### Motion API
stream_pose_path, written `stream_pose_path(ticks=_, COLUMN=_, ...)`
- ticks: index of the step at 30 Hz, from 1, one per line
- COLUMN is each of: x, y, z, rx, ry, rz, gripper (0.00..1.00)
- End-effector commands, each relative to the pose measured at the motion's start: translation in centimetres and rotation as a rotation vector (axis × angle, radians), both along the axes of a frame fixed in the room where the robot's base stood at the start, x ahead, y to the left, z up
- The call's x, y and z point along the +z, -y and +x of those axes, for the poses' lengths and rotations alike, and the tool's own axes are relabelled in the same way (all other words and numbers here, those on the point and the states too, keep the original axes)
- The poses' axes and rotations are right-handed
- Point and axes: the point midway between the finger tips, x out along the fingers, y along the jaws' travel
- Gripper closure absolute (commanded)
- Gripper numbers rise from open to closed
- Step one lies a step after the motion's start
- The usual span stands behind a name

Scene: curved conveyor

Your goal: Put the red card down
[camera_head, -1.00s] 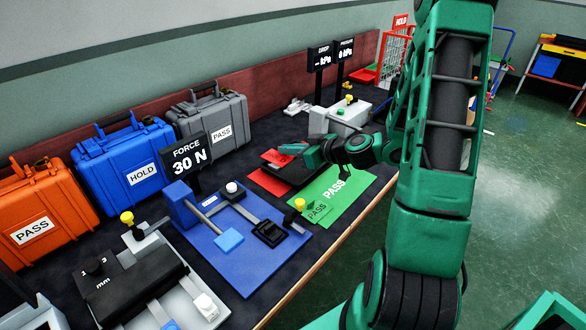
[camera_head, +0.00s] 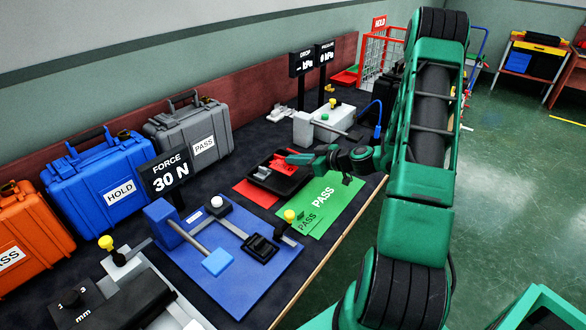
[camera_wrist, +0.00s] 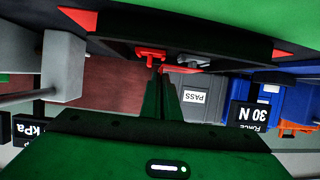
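My gripper (camera_head: 293,158) reaches over a black tray (camera_head: 291,189) from the right. In the wrist view its two fingers (camera_wrist: 161,72) are nearly together, with a thin red card (camera_wrist: 174,69) at their tips. The card is seen almost edge-on and partly hidden. The tray lies on a red sheet (camera_head: 256,194), whose corners show in the wrist view. Red and grey pieces lie in the tray; in the head view I cannot clearly separate their red from the card. I cannot tell whether the card touches anything.
A green PASS sheet (camera_head: 334,188) lies right of the tray, with a smaller green card (camera_head: 306,222) on it. A blue force fixture (camera_head: 232,270) stands in front, a grey fixture (camera_head: 303,128) behind. Cases line the wall on the left.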

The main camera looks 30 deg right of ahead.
Motion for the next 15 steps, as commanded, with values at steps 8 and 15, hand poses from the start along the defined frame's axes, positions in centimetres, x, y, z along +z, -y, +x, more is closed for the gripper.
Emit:
stream_pose_path(ticks=8, x=-3.2, y=1.0, z=-0.3, rx=-0.014, ry=-0.002, rz=0.002, gripper=1.00)
stream_pose_path(ticks=15, x=-3.7, y=1.2, z=-0.4, rx=-0.016, ry=-0.005, rz=-0.001, gripper=1.00)
